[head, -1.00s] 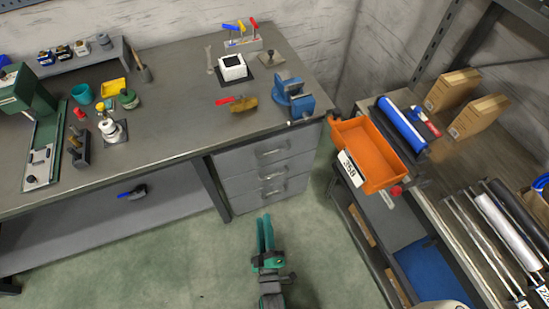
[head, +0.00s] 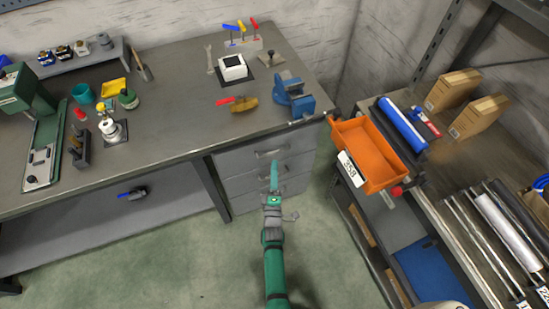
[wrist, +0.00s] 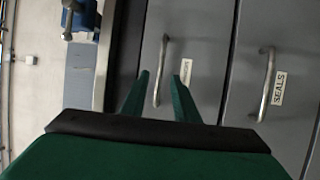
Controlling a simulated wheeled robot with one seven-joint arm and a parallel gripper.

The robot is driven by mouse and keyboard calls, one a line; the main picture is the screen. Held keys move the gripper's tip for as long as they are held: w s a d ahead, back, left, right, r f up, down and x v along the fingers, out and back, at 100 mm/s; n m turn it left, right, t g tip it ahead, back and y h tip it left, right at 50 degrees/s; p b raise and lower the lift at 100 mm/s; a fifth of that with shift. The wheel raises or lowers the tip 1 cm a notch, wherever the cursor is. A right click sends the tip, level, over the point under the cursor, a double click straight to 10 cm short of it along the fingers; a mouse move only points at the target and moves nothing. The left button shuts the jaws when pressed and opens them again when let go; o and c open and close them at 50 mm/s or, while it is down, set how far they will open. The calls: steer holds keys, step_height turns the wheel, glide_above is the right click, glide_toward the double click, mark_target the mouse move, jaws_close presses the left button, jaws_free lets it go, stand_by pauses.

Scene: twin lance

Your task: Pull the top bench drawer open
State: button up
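The bench drawers are a grey stack under the right end of the bench. The top drawer (head: 240,161) looks shut, with a metal bar handle (head: 268,153). My gripper (head: 274,166) is in front of the stack, its tips just below that handle in the head view. In the wrist view my gripper (wrist: 162,88) has its two green fingers apart, one on each side of the top handle (wrist: 163,58). Contact cannot be told. The second drawer's handle (wrist: 267,82), beside a SEALS label, is to the right. My gripper partly hides the lower drawers in the head view.
The bench top (head: 175,95) overhangs the drawers. A blue vise (head: 293,98) stands at its right corner. An orange bin (head: 368,150) sits on the side shelf to the right. The green floor (head: 190,260) before the drawers is clear apart from my arm.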

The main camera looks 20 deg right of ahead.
steer(key=shift+x, duration=2.6)
steer(key=shift+c, duration=0.7)
jaws_close()
